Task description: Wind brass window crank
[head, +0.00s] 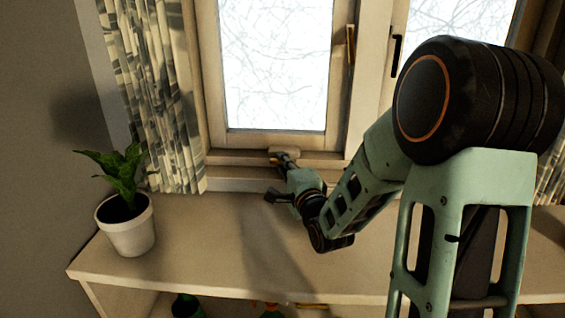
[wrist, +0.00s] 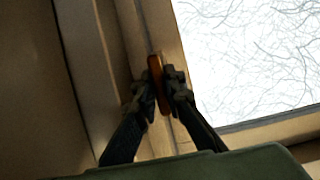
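The brass crank (wrist: 156,68) shows in the wrist view as a narrow orange-brown piece against the pale window frame. My gripper (wrist: 162,92) has its two dark fingers on either side of it, close against it, and looks shut on it. In the head view my gripper (head: 284,159) reaches to the bottom rail of the left window (head: 272,65), at a small pale housing (head: 285,150). The crank itself is too small and covered there to make out.
A potted plant (head: 127,225) stands at the left end of the wooden top (head: 190,255). A patterned curtain (head: 155,95) hangs left of the window. A brass handle (head: 350,45) is on the window's right side. The top is clear between plant and arm.

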